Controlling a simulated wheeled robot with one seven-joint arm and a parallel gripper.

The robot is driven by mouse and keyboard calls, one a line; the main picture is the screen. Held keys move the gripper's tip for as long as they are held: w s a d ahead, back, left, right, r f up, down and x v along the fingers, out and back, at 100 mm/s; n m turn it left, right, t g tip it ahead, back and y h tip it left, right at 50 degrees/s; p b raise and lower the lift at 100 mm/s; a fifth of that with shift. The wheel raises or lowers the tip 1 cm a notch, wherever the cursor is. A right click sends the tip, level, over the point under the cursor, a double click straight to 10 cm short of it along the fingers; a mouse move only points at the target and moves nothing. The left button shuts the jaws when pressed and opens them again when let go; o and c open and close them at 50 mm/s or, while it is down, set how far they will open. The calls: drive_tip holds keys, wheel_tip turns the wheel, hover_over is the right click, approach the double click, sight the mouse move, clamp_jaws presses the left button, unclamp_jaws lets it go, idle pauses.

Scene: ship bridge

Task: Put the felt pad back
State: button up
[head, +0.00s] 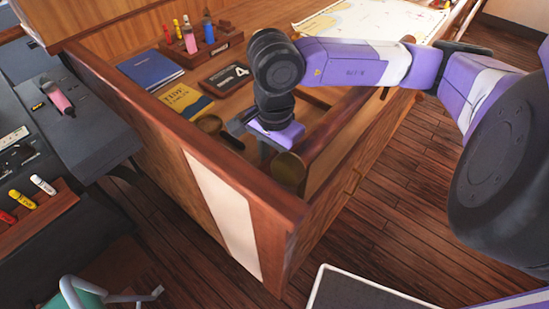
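My gripper (275,153) points down over the near corner of the wooden chart table (335,210), below my purple and white arm. One dark finger shows at its left; the other is not clear. A round olive-brown disc (289,169) with a dark edge shows just below and right of the gripper, in front of the raised wooden rim. I cannot tell whether this disc is the felt pad, or whether the gripper holds it. No other thing is clearly a felt pad. A round brass-coloured item with a handle (210,124) lies left of the gripper.
A blue book (150,70), a yellow book (186,101), a dark "4" plaque (224,78) and a bottle rack (205,52) crowd the tabletop. A chart (375,20) lies behind. A side console (70,130) stands left, a green chair (80,293) lower left.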

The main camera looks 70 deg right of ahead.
sight(274, 162)
drive_tip(key=shift+f+b, duration=0.15)
drive_tip(key=shift+b, duration=0.2)
drive_tip(key=o, duration=1.3)
drive_tip(key=shift+r+p, duration=0.3)
drive_tip(key=shift+p, duration=0.1)
wheel_tip(274, 162, up, 12)
drive_tip(key=shift+b, duration=0.45)
drive_tip(key=shift+f, duration=0.1)
